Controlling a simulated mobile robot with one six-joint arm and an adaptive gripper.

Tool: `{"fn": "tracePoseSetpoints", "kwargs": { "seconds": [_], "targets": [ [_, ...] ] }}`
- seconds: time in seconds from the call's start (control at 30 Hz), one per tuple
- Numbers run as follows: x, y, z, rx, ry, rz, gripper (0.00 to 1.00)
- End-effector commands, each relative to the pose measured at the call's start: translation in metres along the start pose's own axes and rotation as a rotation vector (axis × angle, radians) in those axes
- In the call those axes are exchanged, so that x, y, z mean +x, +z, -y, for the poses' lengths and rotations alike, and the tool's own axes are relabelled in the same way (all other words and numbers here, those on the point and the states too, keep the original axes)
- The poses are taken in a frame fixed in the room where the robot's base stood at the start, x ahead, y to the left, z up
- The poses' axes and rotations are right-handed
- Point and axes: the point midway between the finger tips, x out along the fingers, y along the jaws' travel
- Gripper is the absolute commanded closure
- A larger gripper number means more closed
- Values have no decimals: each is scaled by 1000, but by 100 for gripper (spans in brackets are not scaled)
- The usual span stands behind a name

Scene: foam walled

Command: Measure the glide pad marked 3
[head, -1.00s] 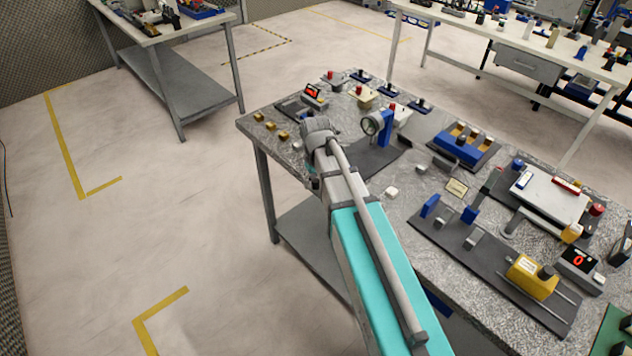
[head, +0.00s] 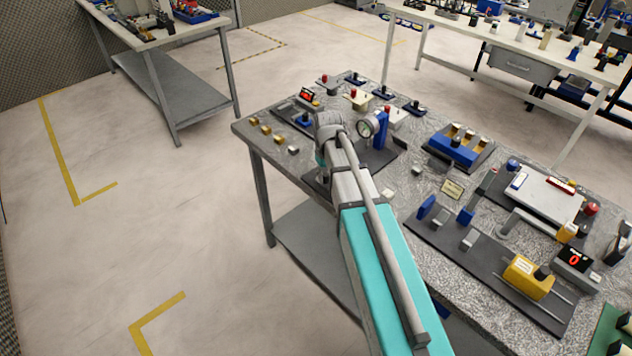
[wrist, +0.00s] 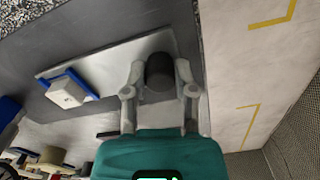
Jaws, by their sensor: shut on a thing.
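In the wrist view my gripper (wrist: 160,88) is shut on a dark round knob-like piece (wrist: 159,70) above a pale grey plate (wrist: 105,62). A blue bracket with a white block (wrist: 67,90) stands on the same plate, left of the fingers. In the head view my arm hides the fingers and what they hold; the wrist is at the bench's near left edge, beside the round dial gauge (head: 367,125) on its blue stand. No mark 3 can be read, and I cannot tell which piece is that glide pad.
Small brass blocks (head: 265,130) and a silver block (head: 293,150) line the bench's left edge. A red display (head: 307,94) stands behind them. A blue rack (head: 455,147) and a yellow device (head: 527,277) are to the right. The floor at left is clear.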

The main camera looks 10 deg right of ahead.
Motion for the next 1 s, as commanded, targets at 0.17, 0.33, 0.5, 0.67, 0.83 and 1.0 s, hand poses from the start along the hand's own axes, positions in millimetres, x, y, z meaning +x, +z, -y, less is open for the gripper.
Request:
{"fn": "tracePoseSetpoints", "kwargs": {
  "seconds": [0.17,0.33,0.5,0.67,0.83,1.0],
  "targets": [
    [0,-12,-36,4,1,-1,99],
    [0,-20,-64,2,1,-2,99],
    [0,-21,-76,1,1,-2,98],
    [0,-21,-77,1,4,-3,99],
    [0,-21,-78,2,7,-4,53],
    [0,-21,-77,1,5,-3,30]
  ]
}}
